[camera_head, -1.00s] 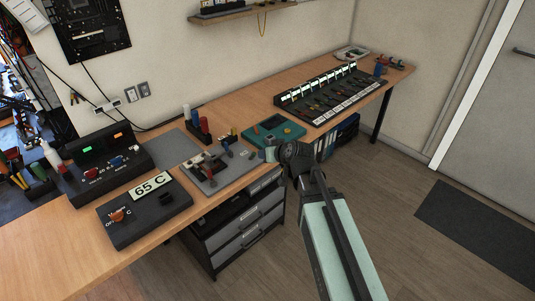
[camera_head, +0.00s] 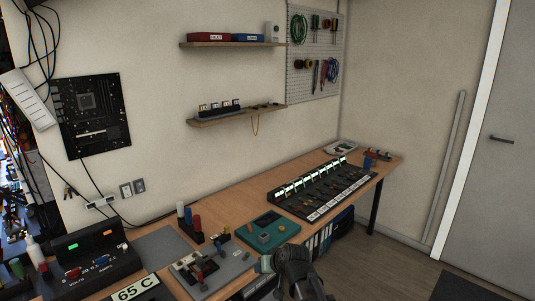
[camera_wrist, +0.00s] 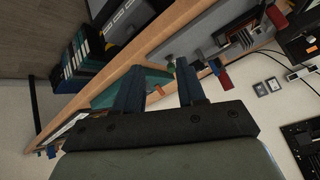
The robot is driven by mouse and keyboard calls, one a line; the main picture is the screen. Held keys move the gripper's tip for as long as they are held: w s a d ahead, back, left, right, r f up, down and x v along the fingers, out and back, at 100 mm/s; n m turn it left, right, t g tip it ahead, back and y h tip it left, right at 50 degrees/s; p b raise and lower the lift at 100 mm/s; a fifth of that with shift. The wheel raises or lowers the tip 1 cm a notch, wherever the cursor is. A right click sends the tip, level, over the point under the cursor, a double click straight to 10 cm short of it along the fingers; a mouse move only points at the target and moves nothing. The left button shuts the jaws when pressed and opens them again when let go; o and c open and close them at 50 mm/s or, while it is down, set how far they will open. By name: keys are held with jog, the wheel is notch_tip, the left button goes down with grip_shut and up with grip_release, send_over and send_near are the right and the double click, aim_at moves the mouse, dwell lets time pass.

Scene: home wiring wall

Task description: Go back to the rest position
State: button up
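My gripper (camera_wrist: 160,90) shows in the wrist view with its two dark fingers apart and nothing visible between them. In the head view my arm's end is at the bottom centre, in front of the workbench (camera_head: 229,200) edge, near the teal tray (camera_head: 270,235). The fingertips are not clear in the head view. In the wrist view the fingers point toward the bench, and the teal tray (camera_wrist: 118,90) is partly behind the left finger.
A black sorting rack (camera_head: 320,190) stands at the bench's right. A grey mat with a small fixture (camera_head: 200,268) lies left of my arm, beside the "65 C" unit (camera_head: 136,290). Two shelves (camera_head: 235,115) hang on the wall.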

jog(key=s+d+f+m+g+h, duration=0.1)
jog(key=s+d+f+g+h, duration=0.3)
jog(key=s+f, duration=0.7)
jog(key=s+d+f+g, duration=0.3)
jog(key=s+d+f, duration=0.3)
jog(key=s+f, duration=0.45)
jog(key=s+d+f+m+g+h, duration=0.1)
jog(key=s+d+f+g, duration=0.2)
jog(key=s+d+f, duration=0.75)
jog(key=s+a+f+g, duration=0.2)
jog(key=s+f+g, duration=0.1)
jog(key=s+f, duration=0.7)
jog(key=shift+s+a+f+m+g, duration=0.25)
jog(key=shift+s+a+m+g, duration=0.1)
jog(key=shift+s, duration=0.65)
